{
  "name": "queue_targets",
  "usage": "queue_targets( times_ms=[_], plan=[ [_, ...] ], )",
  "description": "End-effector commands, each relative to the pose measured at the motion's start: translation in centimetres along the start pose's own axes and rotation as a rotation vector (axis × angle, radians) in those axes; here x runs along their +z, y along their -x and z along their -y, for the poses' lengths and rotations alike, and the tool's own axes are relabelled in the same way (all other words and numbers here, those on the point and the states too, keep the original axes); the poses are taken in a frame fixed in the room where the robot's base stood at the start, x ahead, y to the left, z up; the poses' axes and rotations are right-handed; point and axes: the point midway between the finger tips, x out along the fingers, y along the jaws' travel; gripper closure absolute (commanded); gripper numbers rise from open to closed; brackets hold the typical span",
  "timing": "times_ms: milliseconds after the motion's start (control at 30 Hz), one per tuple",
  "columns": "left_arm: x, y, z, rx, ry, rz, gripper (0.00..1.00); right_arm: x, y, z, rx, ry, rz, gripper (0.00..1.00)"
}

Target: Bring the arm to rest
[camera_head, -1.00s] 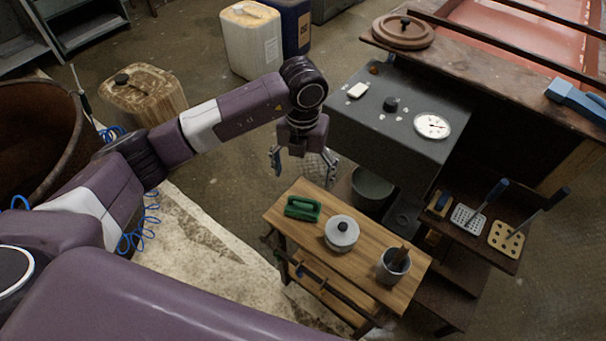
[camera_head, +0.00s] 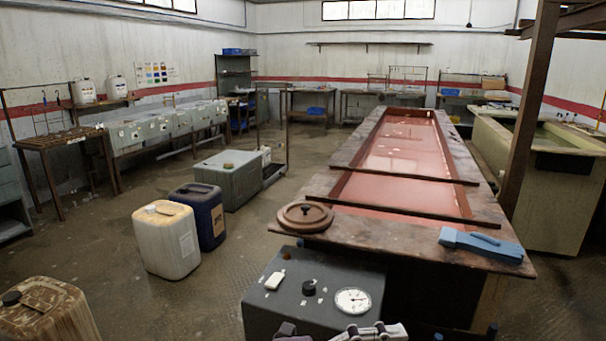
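Only a sliver of what looks like my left arm's end shows at the bottom edge of the head view. A dark purple piece of it stands at the left, and a pale metallic piece, probably part of my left gripper (camera_head: 370,332), stands to its right, in front of the grey box. The fingertips are cut off by the frame, so I cannot tell whether it is open or shut, or whether it holds anything. The rest of the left arm is out of view. My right arm and gripper are not in view.
A grey box with a dial (camera_head: 353,300) stands close by, below the long red-lined trough (camera_head: 400,200). Jerrycans (camera_head: 167,240) stand left. Floor between is open.

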Motion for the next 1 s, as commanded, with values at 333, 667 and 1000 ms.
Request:
queue_targets(
  times_ms=[333, 667, 1000],
  plan=[
    [9.1, 10.2, 9.0, -0.631, 0.387, 0.547, 0.20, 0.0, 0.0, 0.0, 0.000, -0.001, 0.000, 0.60],
    [13.7, 25.9, -3.2, -0.794, 0.922, 1.210, 0.20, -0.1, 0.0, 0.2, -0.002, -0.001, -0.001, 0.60],
    [1.9, 34.2, -21.6, -0.481, 1.535, 1.742, 0.20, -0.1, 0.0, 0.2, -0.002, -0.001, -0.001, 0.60]
  ],
)
